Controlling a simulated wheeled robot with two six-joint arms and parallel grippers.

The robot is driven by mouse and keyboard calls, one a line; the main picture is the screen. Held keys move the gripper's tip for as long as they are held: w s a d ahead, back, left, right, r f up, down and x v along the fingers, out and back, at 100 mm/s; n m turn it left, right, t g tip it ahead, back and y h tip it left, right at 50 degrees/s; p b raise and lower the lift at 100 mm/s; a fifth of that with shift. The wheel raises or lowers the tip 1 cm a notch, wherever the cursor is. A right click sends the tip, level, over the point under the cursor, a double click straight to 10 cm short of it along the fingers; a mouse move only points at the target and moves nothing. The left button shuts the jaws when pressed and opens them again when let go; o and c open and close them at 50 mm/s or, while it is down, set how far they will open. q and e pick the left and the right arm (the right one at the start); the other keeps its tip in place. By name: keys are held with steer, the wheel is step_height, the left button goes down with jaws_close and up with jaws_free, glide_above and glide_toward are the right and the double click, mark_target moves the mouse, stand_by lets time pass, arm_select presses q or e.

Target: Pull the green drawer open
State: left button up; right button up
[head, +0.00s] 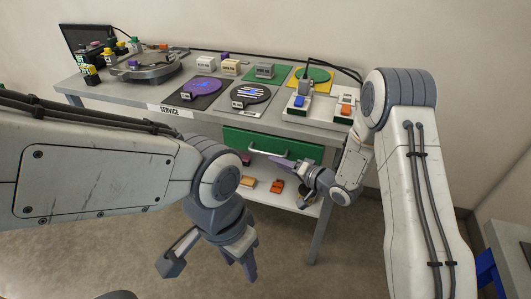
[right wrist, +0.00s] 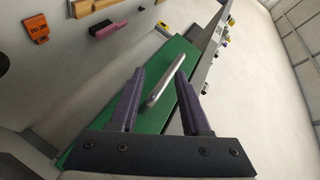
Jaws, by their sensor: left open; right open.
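The green drawer (head: 240,138) sits under the front edge of the cart's top, with its front close below that edge. Its pale bar handle (head: 268,153) runs across the front. My right gripper (head: 280,164) is at the handle, its fingers pointing left in the head view. In the right wrist view, the silver handle (right wrist: 163,82) lies between the two open purple fingers of this gripper (right wrist: 161,77); contact cannot be told. The green front (right wrist: 110,122) fills the area behind. My left gripper (head: 211,270) is open and empty, low in front of the cart.
The cart's top (head: 225,121) holds colored mats, small boxes, a round grey fixture (head: 147,66) and a white unit (head: 322,107) at the right. Floor in front is clear.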

mark_target(266, 153)
steer(key=w+a+m+t+y, duration=0.1)
steer(key=w+a+y, duration=0.1)
steer(key=w+a+m+y, duration=0.1)
steer(key=w+a, duration=0.1)
steer(key=shift+w+a+r+m+t+y+p, duration=0.2)
steer(key=shift+a+m+t+y+p, duration=0.1)
steer(key=shift+m+t+y, duration=0.1)
stand_by(0.5)
jaws_close()
steer(key=shift+d+f, duration=0.1)
stand_by(1.3)
